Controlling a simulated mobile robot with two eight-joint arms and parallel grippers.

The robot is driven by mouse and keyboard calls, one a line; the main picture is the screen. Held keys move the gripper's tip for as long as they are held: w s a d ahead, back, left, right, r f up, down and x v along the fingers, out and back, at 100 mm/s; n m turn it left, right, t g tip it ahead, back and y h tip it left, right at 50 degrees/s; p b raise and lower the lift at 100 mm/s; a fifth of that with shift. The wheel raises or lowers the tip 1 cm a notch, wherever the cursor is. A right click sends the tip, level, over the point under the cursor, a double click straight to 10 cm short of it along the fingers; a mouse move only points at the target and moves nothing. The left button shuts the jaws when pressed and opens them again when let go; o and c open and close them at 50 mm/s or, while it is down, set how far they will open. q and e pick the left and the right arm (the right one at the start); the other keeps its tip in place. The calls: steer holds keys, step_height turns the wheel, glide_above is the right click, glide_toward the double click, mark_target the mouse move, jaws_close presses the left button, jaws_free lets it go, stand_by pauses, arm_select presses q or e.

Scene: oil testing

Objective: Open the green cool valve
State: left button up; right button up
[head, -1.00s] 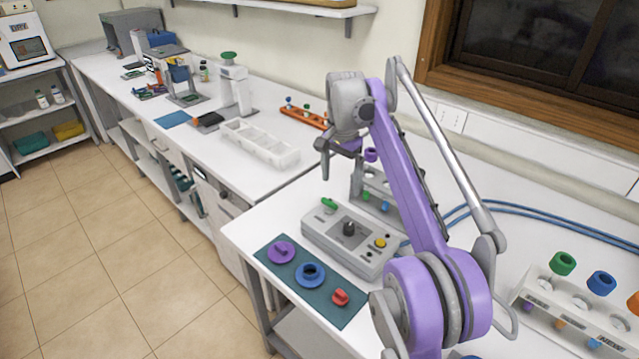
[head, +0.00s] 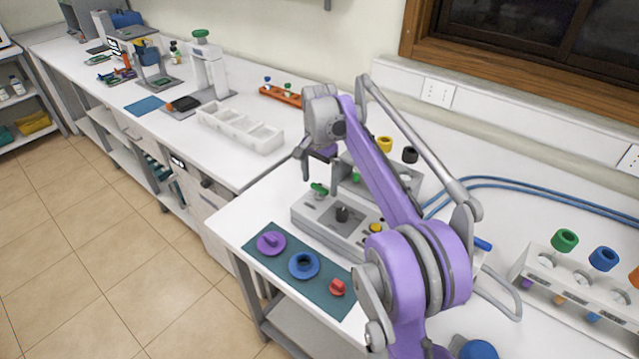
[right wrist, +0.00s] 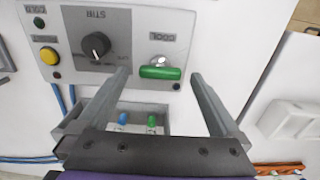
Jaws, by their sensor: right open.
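The green cool valve (head: 319,189) is a small green handle on the far left corner of the grey control box (head: 310,222). In the right wrist view the green cool valve (right wrist: 160,72) lies crosswise under the label COOL, which appears upside down. My right gripper (head: 320,172) is just above the valve. My left gripper is not in view.
The box also has a black STIR knob (right wrist: 96,45) and a yellow button (right wrist: 49,56). A teal mat (head: 325,296) with purple, blue and red parts lies in front. A grey rack (head: 405,178) stands close behind; a white rack (head: 530,262) stands at the right.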

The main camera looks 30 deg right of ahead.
steer(key=shift+f, duration=0.35)
steer(key=c, duration=1.4)
